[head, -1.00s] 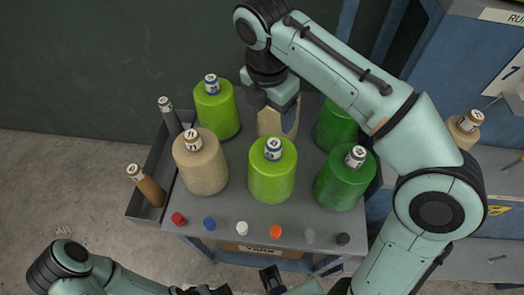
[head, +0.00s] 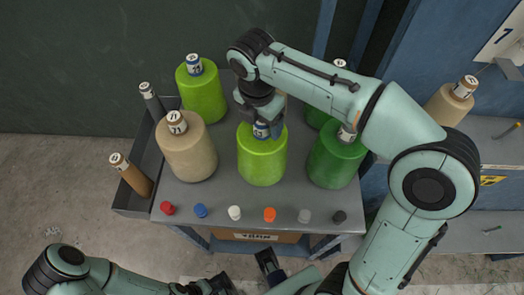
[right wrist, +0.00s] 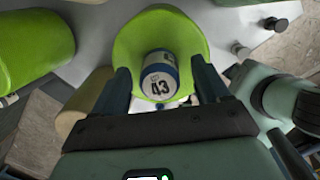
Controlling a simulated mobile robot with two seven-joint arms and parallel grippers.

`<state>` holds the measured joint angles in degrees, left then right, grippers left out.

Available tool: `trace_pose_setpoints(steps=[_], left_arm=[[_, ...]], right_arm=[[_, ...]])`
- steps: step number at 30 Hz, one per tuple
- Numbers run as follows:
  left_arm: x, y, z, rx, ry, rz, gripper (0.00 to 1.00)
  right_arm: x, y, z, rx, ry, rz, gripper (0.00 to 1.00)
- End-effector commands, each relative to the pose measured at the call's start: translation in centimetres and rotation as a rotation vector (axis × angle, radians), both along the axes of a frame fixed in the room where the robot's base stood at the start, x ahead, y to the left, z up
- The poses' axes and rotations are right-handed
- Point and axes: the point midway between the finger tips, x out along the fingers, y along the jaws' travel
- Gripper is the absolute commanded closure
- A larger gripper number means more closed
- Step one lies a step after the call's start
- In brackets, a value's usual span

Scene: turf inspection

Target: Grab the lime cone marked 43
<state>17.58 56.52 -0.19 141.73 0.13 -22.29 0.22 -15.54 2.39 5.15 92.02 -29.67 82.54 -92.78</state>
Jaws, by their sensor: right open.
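The lime cone marked 43 (right wrist: 160,28) stands upright between the fingertips of my right gripper (right wrist: 160,88) in the right wrist view. Its white tube top with a blue band and the number 43 faces that camera. In the head view this lime cone (head: 262,162) is in the middle of the front row, and my right gripper (head: 262,122) is over its top, partly hiding the label. The right fingers are open, one on each side of the tube, with visible gaps. My left arm is low in the head view; its gripper's opening is unclear.
Another lime cone (head: 202,98), a beige cone (head: 187,155) and a dark green cone (head: 335,160) stand on the grey table (head: 215,192). Several coloured knobs line its front edge. A side tray at left holds two thin tubes. A further beige cone (head: 447,104) stands at right.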

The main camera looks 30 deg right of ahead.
Motion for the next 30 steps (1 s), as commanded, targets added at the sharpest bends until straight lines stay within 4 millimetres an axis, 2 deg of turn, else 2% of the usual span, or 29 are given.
trace_pose_setpoints(steps=[7, 8, 12, 14, 15, 26, 30], left_arm=[[0.0, 0.0, 0.0, -0.001, -0.002, 0.000, 0.57], [0.0, 0.0, 0.0, -0.001, -0.002, 0.000, 0.57], [0.0, 0.0, 0.0, -0.001, -0.002, 0.000, 0.57], [0.0, 0.0, 0.0, -0.001, -0.002, 0.000, 0.57], [0.0, 0.0, 0.0, 0.000, -0.001, -0.001, 0.57], [0.0, 0.0, 0.0, 0.000, -0.001, 0.000, 0.57], [0.0, 0.0, 0.3, 0.000, 0.001, 0.000, 0.57]], right_arm=[[0.0, 0.0, -0.2, 0.000, 0.000, 0.000, 0.25], [0.0, 0.0, -0.2, 0.000, 0.000, -0.001, 0.29], [0.0, 0.0, -0.2, 0.000, 0.000, 0.000, 0.74], [0.0, 0.0, -0.2, 0.000, 0.000, 0.000, 0.94], [0.0, 0.0, -0.2, 0.000, 0.000, 0.000, 1.00], [0.1, 0.0, 0.1, 0.001, -0.006, 0.000, 1.00], [0.1, 0.0, 1.1, 0.001, -0.007, 0.000, 1.00]])
